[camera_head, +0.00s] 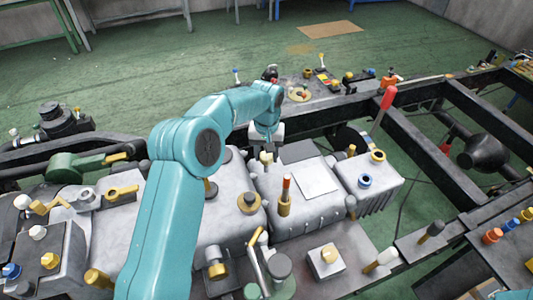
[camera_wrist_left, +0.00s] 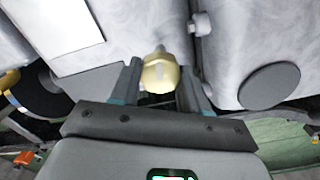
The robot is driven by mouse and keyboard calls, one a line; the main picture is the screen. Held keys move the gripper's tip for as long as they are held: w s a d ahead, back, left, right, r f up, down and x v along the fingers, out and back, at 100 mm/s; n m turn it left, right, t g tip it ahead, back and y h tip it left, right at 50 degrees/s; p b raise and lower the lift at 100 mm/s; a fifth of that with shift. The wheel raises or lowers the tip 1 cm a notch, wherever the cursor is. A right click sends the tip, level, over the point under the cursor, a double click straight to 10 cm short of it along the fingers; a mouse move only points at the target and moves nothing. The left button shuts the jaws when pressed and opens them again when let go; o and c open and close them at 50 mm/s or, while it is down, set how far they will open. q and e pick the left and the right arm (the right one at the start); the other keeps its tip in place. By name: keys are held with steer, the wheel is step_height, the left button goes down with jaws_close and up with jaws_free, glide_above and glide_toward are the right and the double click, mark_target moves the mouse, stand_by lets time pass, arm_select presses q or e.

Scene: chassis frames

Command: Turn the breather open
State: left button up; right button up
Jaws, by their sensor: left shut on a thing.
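The breather, a small gold cap (camera_wrist_left: 160,74), shows in the left wrist view on a grey metal housing, between the two dark fingers of my left gripper (camera_wrist_left: 160,84). My left gripper is shut on it, with a finger at each side. In the head view my left arm reaches over the grey housings, and my left gripper (camera_head: 266,152) points down at the far edge of the middle housing (camera_head: 300,215). The breather is mostly hidden there by the gripper. My right gripper is out of view.
A red-tipped gold fitting (camera_head: 285,197) stands up from the middle housing, near my left arm. A red-handled lever (camera_head: 387,100) rises at the right. Black chassis rails (camera_head: 480,100) run along the right, with green floor between them. Several knobs and valves crowd the front.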

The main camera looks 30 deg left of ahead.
arm_select(q)
steer(key=shift+w+a+r+n, duration=0.1)
steer(key=shift+r+n, duration=0.1)
steer(key=shift+n, duration=0.7)
steer(key=o, duration=1)
steer(key=shift+o, duration=0.3)
steer(key=shift+f, duration=0.1)
